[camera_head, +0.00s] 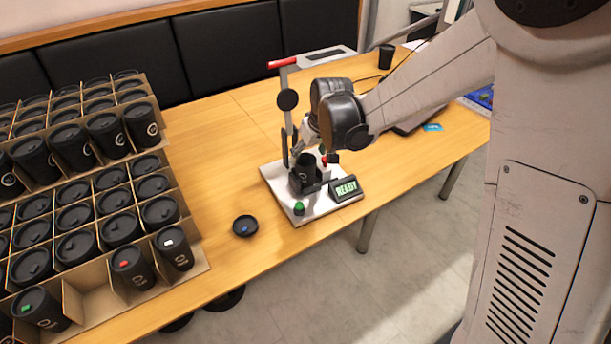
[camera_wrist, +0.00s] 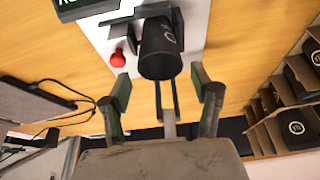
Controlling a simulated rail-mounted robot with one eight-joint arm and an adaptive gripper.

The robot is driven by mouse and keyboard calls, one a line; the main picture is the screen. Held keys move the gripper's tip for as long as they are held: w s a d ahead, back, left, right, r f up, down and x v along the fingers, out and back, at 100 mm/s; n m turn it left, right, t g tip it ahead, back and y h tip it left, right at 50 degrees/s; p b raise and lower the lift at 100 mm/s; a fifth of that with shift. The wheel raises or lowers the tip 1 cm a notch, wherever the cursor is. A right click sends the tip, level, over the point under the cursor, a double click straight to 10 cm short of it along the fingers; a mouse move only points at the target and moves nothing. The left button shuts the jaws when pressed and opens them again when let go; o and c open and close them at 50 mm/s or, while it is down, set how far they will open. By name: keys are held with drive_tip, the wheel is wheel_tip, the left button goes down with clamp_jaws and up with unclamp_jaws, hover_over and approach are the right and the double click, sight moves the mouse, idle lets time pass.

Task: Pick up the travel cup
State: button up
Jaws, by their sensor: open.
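The black travel cup (camera_head: 308,166) stands without a lid in the holder of the white laser marker (camera_head: 318,204). In the wrist view the cup (camera_wrist: 160,52) has a pale round logo and lies just ahead of my fingers, roughly centred between them. My gripper (camera_wrist: 162,90) is open and empty, with a finger to each side of the cup's near end; I cannot tell if either touches it. In the head view my gripper (camera_head: 312,140) is just above and behind the cup, partly hidden by my own wrist. A black lid (camera_head: 245,226) lies on the table left of the marker.
The marker's display (camera_head: 345,188) reads READY. Its upright post (camera_head: 288,120) with a red handle stands close to my gripper. Cardboard boxes (camera_head: 192,225) of lidded cups fill the left, with an empty compartment at the front. Another black cup (camera_head: 386,56) stands at the back.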

sight(306, 161)
drive_tip(key=shift+x, duration=2.6)
drive_tip(key=c, duration=0.6)
